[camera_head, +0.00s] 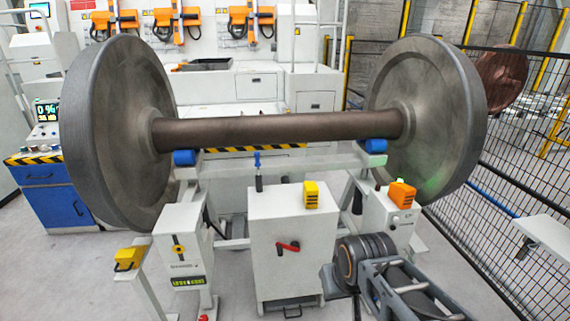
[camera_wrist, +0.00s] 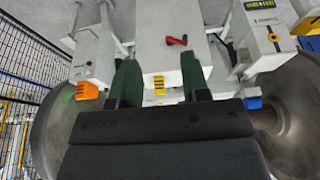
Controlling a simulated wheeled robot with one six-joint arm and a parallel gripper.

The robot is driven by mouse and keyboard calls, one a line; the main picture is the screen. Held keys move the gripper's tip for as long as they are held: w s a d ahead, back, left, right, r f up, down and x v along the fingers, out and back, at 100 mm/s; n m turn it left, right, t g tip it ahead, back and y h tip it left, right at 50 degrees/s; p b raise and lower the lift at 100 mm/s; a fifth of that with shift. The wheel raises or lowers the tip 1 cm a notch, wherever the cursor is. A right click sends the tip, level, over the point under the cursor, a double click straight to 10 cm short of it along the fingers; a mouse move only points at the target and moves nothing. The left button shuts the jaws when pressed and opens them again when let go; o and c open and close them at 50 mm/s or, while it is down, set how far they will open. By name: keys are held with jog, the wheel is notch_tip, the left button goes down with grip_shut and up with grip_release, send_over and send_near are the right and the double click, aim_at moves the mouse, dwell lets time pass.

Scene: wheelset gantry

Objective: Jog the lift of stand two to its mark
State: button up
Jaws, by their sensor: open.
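A wheelset (camera_head: 280,128) rests on a pale stand frame with blue supports (camera_head: 370,146). At the left is a grey box (camera_head: 182,232) with a yellow and black selector (camera_head: 178,249) and a green-lit display (camera_head: 188,282). In the middle, a larger box (camera_head: 289,255) carries a red handle (camera_head: 288,247) on its front. At the right is another grey box (camera_head: 392,222). No readable label tells me which is stand two, and I cannot make out a mark. In the wrist view my gripper (camera_wrist: 160,78) is open and empty, pointing towards the red handle (camera_wrist: 177,40), apart from it.
An orange device (camera_head: 402,194) tops the right box; yellow ones stand on the middle box (camera_head: 310,195) and at the left (camera_head: 129,258). A mesh fence (camera_head: 520,170) closes the right side. A blue cabinet (camera_head: 55,203) stands far left. Some floor is clear in front.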

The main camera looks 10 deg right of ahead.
grip_shut()
dwell(1.7)
